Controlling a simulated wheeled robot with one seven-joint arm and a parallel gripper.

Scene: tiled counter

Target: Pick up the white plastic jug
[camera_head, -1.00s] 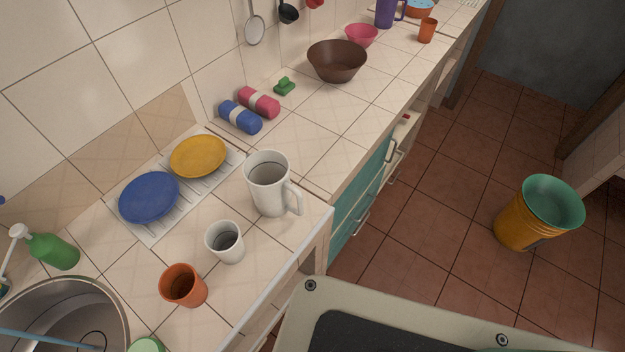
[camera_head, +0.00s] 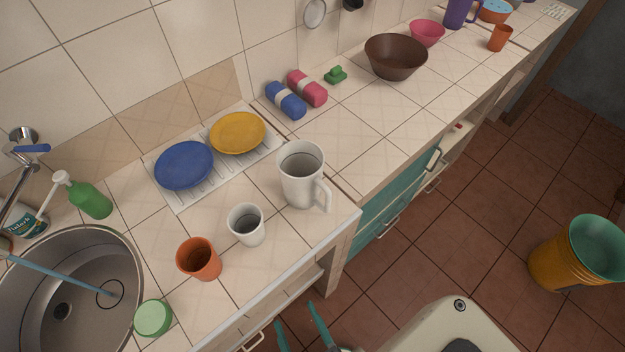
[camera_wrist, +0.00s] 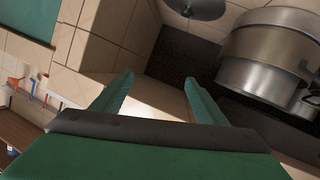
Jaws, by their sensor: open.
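The white plastic jug (camera_head: 301,176) stands upright on the tiled counter, its handle toward the lower right. It is right of the dish rack and beside a smaller white cup (camera_head: 246,225). My gripper (camera_head: 296,312) shows at the bottom of the head view, in front of the counter, with its two teal fingers apart and nothing between them. It is well below and clear of the jug in the picture. In the wrist view my gripper (camera_wrist: 158,84) is also open and empty; the jug does not show there.
An orange cup (camera_head: 199,259) and a green cup (camera_head: 153,318) stand near the sink (camera_head: 128,250). The dish rack (camera_head: 190,199) holds blue and yellow plates. A brown bowl (camera_head: 395,58) is farther along. Counter between jug and bowl is mostly clear. The wrist view shows a metal pot (camera_wrist: 265,60).

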